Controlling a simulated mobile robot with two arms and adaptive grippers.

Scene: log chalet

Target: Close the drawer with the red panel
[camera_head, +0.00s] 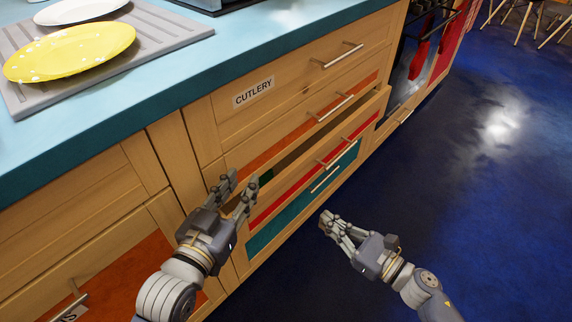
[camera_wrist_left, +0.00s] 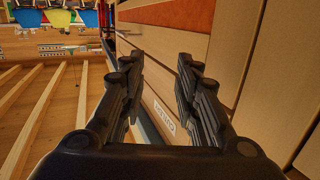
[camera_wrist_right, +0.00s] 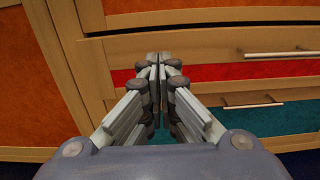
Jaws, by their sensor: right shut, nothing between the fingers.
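The drawer with the red panel (camera_head: 290,191) is pulled out from the cabinet, and its dark inside shows behind its front. Its bar handle (camera_head: 346,151) also shows in the right wrist view (camera_wrist_right: 278,54). My left gripper (camera_head: 238,183) is open, with its fingers apart at the drawer's left end; I cannot tell whether it touches the drawer. My right gripper (camera_head: 328,219) is shut and empty, in front of the drawers over the floor. In the right wrist view its closed fingertips (camera_wrist_right: 158,60) overlap the red panel, and contact cannot be seen.
The CUTLERY drawer (camera_head: 290,80) and the orange-panel drawer (camera_head: 272,150) are above. A teal-panel drawer (camera_head: 290,218) is below. The blue counter (camera_head: 165,85) overhangs with a yellow plate (camera_head: 70,52) on a rack. The blue floor (camera_head: 480,200) at the right is clear.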

